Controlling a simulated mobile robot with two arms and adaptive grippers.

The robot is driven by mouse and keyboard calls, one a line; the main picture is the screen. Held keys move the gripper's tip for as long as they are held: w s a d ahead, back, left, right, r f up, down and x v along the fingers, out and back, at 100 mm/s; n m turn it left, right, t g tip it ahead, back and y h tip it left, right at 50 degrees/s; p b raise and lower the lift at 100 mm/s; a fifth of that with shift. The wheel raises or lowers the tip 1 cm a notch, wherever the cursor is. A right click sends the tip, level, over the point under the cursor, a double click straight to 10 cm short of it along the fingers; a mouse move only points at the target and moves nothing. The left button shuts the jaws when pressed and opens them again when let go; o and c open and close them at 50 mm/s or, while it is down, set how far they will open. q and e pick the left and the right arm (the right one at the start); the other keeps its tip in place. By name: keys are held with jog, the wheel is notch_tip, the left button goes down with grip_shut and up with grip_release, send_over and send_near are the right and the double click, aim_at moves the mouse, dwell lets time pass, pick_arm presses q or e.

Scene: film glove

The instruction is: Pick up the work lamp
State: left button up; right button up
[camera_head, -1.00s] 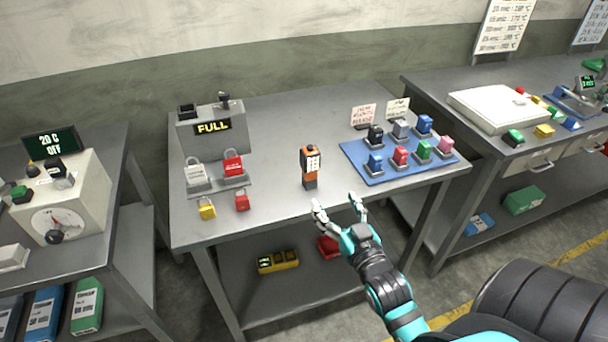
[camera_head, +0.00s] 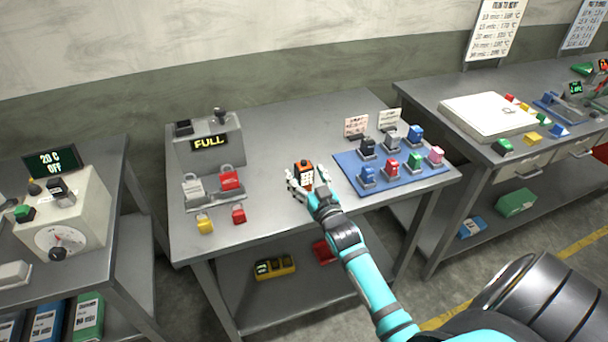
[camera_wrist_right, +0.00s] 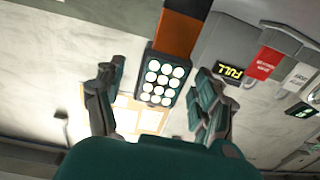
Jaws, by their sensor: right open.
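The work lamp (camera_head: 304,174) is a small upright block, orange and black, with a panel of round white lights. It stands on the middle table. In the right wrist view the lamp (camera_wrist_right: 164,82) shows its lit panel between the spread fingers. My right gripper (camera_head: 307,183) is open at the lamp, with a finger to each side of it. In the right wrist view the open fingers (camera_wrist_right: 158,95) show gaps to the lamp on both sides. The lamp's lower part is partly hidden by the gripper in the head view. My left gripper is not in view.
On the same table (camera_head: 270,220) stand a grey box reading FULL (camera_head: 208,143), several padlocks to the left, and a blue mat (camera_head: 345,161) with several coloured items close to the right. The table's front edge runs under my right arm.

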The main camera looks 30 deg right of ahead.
jog(key=shift+x, duration=0.9)
jog(key=shift+s, duration=0.15)
jog(key=c, duration=0.3)
grip_shut()
